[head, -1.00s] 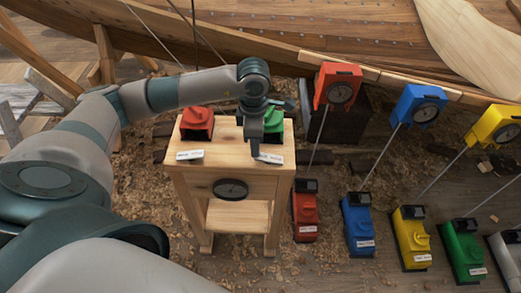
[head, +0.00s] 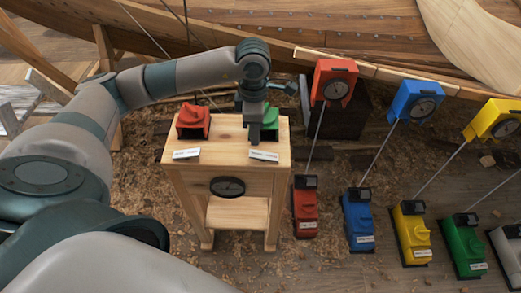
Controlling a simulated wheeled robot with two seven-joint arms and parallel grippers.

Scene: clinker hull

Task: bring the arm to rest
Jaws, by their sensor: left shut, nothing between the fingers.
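My left arm reaches in from the left, over the small wooden stand. My left gripper (head: 255,133) points down above the right half of the stand top (head: 222,150) and is shut with nothing in it. It partly hides a green block-shaped device (head: 270,117) on the stand. A red device (head: 193,121) sits on the stand's left half. White labels lie at the front edge, one at left (head: 186,154) and one at right (head: 264,156). Whether the fingertips touch the stand is hard to tell. My right gripper is not in view.
A dial (head: 228,187) is on the stand's front. To the right, red (head: 335,83), blue (head: 417,102) and yellow (head: 493,121) gauge heads stand on rods, with several coloured floor units below, such as the green one (head: 464,249). The wooden hull (head: 300,25) runs behind. Shavings cover the floor.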

